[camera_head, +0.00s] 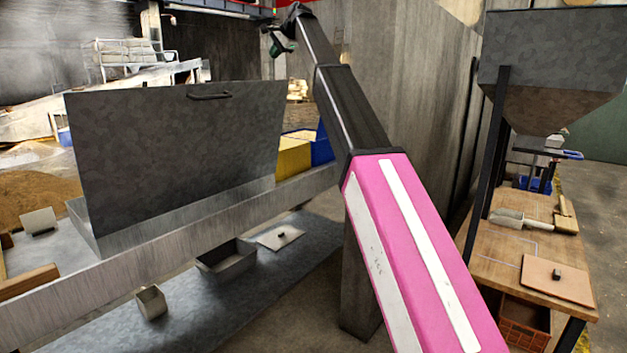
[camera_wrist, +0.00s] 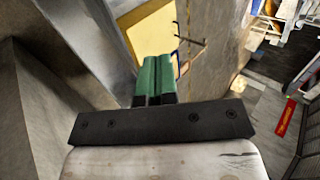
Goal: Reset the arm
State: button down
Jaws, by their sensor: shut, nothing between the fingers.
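My arm, pink and dark grey, reaches up and away through the middle of the head view. My gripper (camera_head: 284,47) is at its far end, raised near the top of the picture, with green fingers. In the wrist view my gripper (camera_wrist: 154,78) has its two green fingers side by side and touching, with nothing held. It is up in the air, apart from the things below it.
A grey metal panel (camera_head: 175,150) with a handle stands upright at left. A yellow bin (camera_head: 293,158) and a blue bin (camera_head: 322,146) are behind it. A grey tray (camera_head: 226,262) lies lower down. At right is a wooden table (camera_head: 507,264) under a metal hopper (camera_head: 550,60).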

jog(key=s+d+f+n+g+h, duration=0.1)
jog(key=s+d+f, duration=0.45)
jog(key=f, duration=1.15)
jog(key=s+d+f+n+h, duration=0.15)
jog(key=s+d+f, duration=0.4)
jog(key=f, duration=1.15)
jog(key=s+d+f+n+g+h, duration=0.1)
jog(key=s+d+f+h, duration=0.15)
jog(key=d+f, duration=1)
jog(key=s+d+f+n+g, duration=0.1)
jog(key=s+d+f, duration=0.2)
jog(key=s+f, duration=0.8)
jog(key=s+d+f+n+g+h, duration=0.1)
jog(key=s+d+f, duration=0.2)
jog(key=s+f, duration=0.8)
jog(key=s+d+f+n+g+h, duration=0.1)
jog(key=s+d+f, duration=0.3)
jog(key=s+f, duration=0.7)
jog(key=shift+n+g, duration=0.4)
jog(key=shift+n, duration=0.15)
jog(key=c, duration=1.8)
grip_release()
jog(key=shift+f, duration=0.1)
